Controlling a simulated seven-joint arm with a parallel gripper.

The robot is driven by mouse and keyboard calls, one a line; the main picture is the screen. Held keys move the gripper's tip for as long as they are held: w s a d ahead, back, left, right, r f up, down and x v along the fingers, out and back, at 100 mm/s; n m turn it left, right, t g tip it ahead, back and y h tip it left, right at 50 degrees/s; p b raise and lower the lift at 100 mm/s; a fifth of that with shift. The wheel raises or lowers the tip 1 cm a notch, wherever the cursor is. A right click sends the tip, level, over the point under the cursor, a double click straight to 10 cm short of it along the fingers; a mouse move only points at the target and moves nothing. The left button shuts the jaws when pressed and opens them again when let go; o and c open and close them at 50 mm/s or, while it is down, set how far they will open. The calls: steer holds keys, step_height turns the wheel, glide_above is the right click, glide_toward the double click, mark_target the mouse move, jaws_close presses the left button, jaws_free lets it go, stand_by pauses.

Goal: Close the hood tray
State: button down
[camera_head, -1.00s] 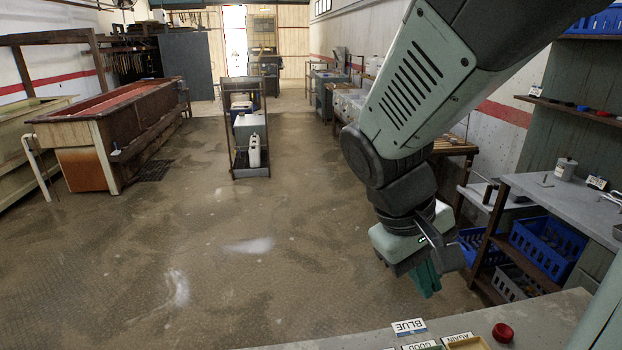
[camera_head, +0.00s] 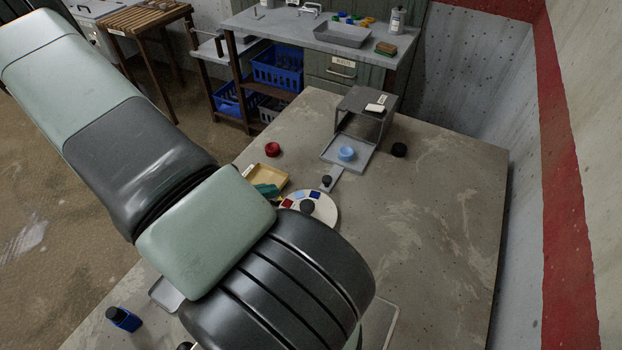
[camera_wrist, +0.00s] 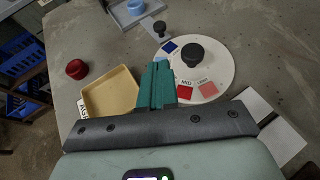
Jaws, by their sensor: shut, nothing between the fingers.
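The grey hood (camera_head: 366,104) stands on the table toward the back. Its flat grey tray (camera_head: 334,150) sticks out of the front, so it is open. A light blue round piece (camera_head: 346,153) sits on the tray. A narrow strip with a black knob (camera_head: 327,181) runs from the tray's front; the knob (camera_wrist: 160,27) also shows in the wrist view. The tray's near part (camera_wrist: 122,18) is at the wrist view's top edge. My gripper (camera_wrist: 157,85) has teal fingers, shut and empty, above the table between the yellow tray and the dial. It is apart from the knob.
A yellow tray (camera_wrist: 110,92) and a white round dial (camera_wrist: 222,68) with a black knob and coloured patches lie near my fingers. The table's right side is clear.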

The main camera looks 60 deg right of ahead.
glide_toward(334, 162)
steer(key=s+a, duration=0.2)
steer(key=a, duration=0.1)
steer(key=s+a, duration=0.1)
steer(key=a, duration=0.1)
steer(key=shift+s+a, duration=0.2)
steer(key=shift+s+d, duration=0.25)
steer(key=shift+d, duration=0.3)
steer(key=d, duration=1.3)
steer(key=f+v, duration=0.1)
steer(key=v, duration=1.3)
steer(key=shift+w+a, duration=0.15)
steer(key=shift+a, duration=0.05)
